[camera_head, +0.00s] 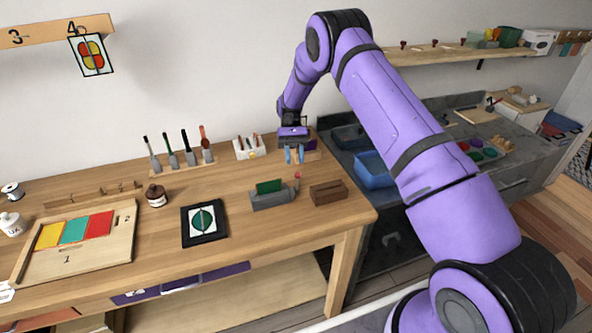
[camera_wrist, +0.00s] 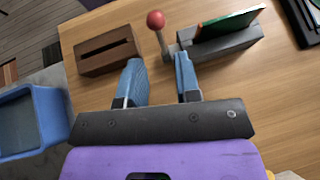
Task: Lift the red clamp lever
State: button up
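The red clamp lever (camera_head: 297,177) is a short grey rod with a round red knob, standing at the right end of a grey clamp (camera_head: 270,196). The clamp holds a green plate (camera_head: 268,186) upright. In the wrist view the lever's red knob (camera_wrist: 156,19) shows ahead of the fingertips, roughly in line with the gap between them. My gripper (camera_head: 294,156) is open and empty, with two blue fingers. It is behind the clamp, towards the wall, apart from the lever. The fingers also show in the wrist view (camera_wrist: 159,60).
A brown slotted block (camera_head: 328,192) stands right of the clamp; it shows left of the lever in the wrist view (camera_wrist: 107,52). A black-framed picture (camera_head: 204,223) lies left. A white holder (camera_head: 248,147) and upright tools (camera_head: 189,149) stand behind. A blue bin (camera_head: 373,170) is right.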

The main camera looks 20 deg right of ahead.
jog(key=v, duration=0.5)
jog(key=shift+r, duration=0.1)
dwell(0.3)
jog(key=s+d+r+t+h, duration=0.1)
jog(key=s+r+t, duration=0.3)
jog(key=s+r, duration=0.75)
jog(key=s+d+r+t, duration=0.1)
jog(key=s+r+t, duration=0.3)
jog(key=r, duration=1.4)
jog(key=s+d+r+n+t, duration=0.15)
jog(key=s+r+t, duration=0.35)
jog(key=s, duration=0.9)
jog(key=s+d+f+t+h, duration=0.1)
jog(key=s+t, duration=0.2)
jog(key=s, duration=1)
jog(key=shift+s+f+t, duration=0.2)
jog(key=shift+s+t, duration=0.15)
jog(key=shift+t, duration=0.05)
